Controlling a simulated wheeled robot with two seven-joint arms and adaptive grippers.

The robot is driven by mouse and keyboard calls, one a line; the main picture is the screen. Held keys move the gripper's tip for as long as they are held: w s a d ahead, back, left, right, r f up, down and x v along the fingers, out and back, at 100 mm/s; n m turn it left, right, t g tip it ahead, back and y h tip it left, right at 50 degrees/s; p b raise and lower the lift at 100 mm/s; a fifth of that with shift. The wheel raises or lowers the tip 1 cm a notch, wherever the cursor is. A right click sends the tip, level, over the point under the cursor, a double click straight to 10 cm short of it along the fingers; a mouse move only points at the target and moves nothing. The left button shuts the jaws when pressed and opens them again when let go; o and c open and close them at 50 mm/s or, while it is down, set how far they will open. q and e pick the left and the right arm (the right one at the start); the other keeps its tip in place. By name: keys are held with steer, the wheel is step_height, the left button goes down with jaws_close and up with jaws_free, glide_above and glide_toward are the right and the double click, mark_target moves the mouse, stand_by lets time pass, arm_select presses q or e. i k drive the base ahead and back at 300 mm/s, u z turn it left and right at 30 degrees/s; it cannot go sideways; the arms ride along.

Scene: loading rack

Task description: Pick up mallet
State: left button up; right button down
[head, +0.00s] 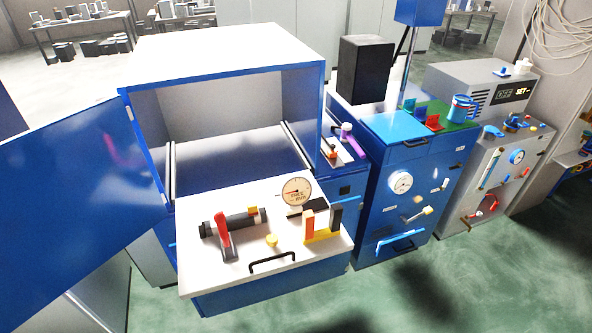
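I cannot pick out the mallet with certainty. A dark grey and black cylinder (242,220) lies on the pulled-out white shelf (200,272) of the open blue cabinet. An upright red lever (222,232) stands in front of it and hides part of it. A small purple item (348,140) sits on the narrow unit right of the cabinet; its shape is too small to tell. Neither of my grippers is in view.
The shelf also holds a dial gauge (297,191), a yellow knob (271,240) and an orange-and-black upright piece (322,224). The blue door (75,205) swings out left. A blue mug (462,108) stands on the right-hand unit. The green floor in front is clear.

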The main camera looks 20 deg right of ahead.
mark_target(346, 136)
steer(key=z, duration=2.75)
steer(key=i, duration=4.2)
steer(key=u, duration=3.55)
